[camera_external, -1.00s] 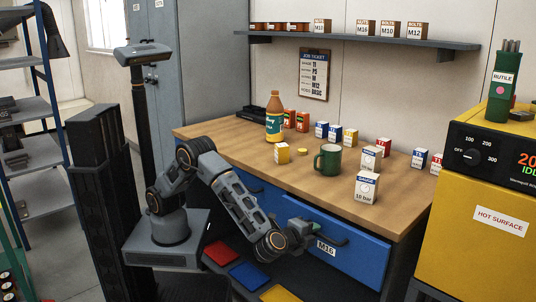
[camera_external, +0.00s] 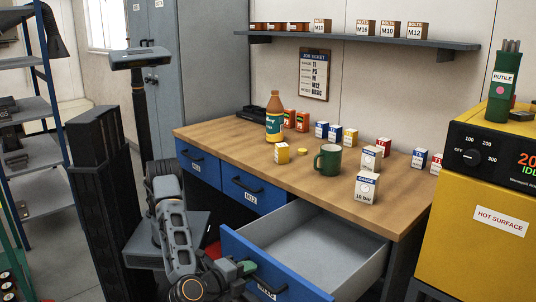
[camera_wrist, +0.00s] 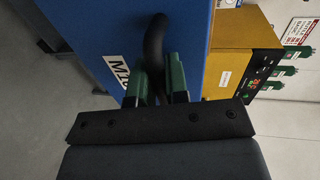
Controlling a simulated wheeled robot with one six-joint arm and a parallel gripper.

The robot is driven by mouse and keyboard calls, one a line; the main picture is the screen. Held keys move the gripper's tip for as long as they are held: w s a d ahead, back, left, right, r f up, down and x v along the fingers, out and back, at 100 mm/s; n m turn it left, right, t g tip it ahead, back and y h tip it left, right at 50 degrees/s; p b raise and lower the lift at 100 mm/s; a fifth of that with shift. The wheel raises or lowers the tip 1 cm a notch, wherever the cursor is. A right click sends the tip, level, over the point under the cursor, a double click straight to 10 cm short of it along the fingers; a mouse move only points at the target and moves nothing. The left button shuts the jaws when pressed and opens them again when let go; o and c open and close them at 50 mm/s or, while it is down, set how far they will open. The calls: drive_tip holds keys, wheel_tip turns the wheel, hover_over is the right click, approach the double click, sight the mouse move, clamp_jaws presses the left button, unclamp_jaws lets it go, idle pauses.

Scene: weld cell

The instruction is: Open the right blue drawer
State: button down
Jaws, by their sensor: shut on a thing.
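The right blue drawer (camera_external: 283,272), with a label reading M16, is pulled far out from the bench, and its grey inside (camera_external: 318,238) shows empty. My gripper (camera_external: 246,268) is at the drawer's front. In the wrist view my gripper's green fingers (camera_wrist: 158,82) are shut on the dark curved handle (camera_wrist: 154,45), one finger on each side. The blue drawer front (camera_wrist: 184,40) and its label (camera_wrist: 118,69) show beside the handle. In the external view the handle is partly hidden by my gripper.
Two other blue drawers (camera_external: 254,192) (camera_external: 198,162) to the left are closed. The wooden bench top (camera_external: 230,150) holds a green mug (camera_external: 327,160), a bottle (camera_external: 275,118) and several small boxes. A yellow oven (camera_external: 470,235) marked HOT SURFACE stands to the right.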

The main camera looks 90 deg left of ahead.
drive_tip(key=shift+s+d, duration=0.25)
drive_tip(key=shift+s, duration=0.05)
drive_tip(key=c, duration=1.1)
unclamp_jaws()
drive_tip(key=shift+c, duration=0.2)
drive_tip(key=p+v, duration=0.6)
drive_tip(key=v, duration=0.7)
drive_tip(key=shift+s+d+p, duration=0.2)
drive_tip(key=shift+d+p, duration=0.1)
drive_tip(key=shift+p, duration=0.1)
